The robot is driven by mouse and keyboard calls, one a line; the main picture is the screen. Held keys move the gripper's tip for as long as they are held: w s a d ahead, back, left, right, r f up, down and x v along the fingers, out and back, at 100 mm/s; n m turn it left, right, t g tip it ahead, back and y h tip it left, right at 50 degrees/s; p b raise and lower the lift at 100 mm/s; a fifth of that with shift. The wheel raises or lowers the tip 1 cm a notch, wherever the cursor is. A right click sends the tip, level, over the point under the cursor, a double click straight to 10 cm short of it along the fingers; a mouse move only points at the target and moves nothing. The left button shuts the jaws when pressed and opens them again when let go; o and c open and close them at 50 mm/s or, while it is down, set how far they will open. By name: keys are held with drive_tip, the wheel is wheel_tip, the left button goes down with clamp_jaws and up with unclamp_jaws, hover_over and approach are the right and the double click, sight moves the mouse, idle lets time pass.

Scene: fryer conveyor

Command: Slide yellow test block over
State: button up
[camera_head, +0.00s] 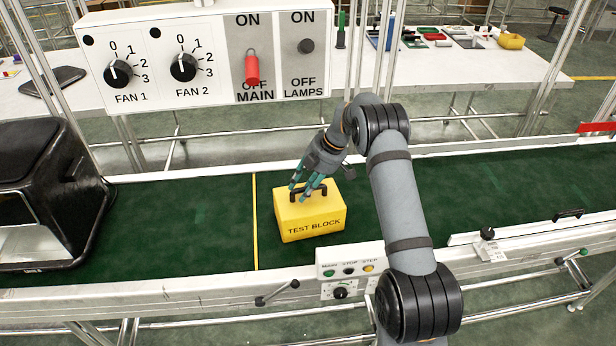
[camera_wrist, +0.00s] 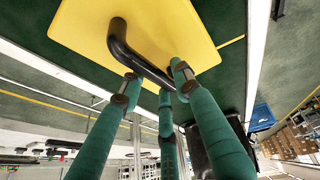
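The yellow test block (camera_head: 312,219) sits on the green conveyor belt, just right of a yellow line across the belt. It has a black handle on top and "TEST BLOCK" on its front. My gripper (camera_head: 304,190) is right at the handle, with its green fingers pointing down. In the wrist view, the block's yellow top (camera_wrist: 85,28) and black handle (camera_wrist: 130,52) show beyond my three fingers (camera_wrist: 158,82). The fingertips are spread apart close to the handle. Whether they touch it is unclear.
A black fryer-like housing (camera_head: 45,190) covers the belt's left end. A control box (camera_head: 345,270) is on the front rail. A switch panel (camera_head: 205,58) hangs above. The green belt (camera_head: 480,190) is clear to the right; a yellow line (camera_head: 255,222) crosses it at left.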

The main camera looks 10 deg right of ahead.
drive_tip(key=shift+w+a+f, duration=0.1)
drive_tip(key=shift+a+f, duration=0.05)
drive_tip(key=shift+f, duration=0.2)
drive_tip(key=c, duration=0.4)
drive_tip(key=c, duration=0.3)
clamp_jaws()
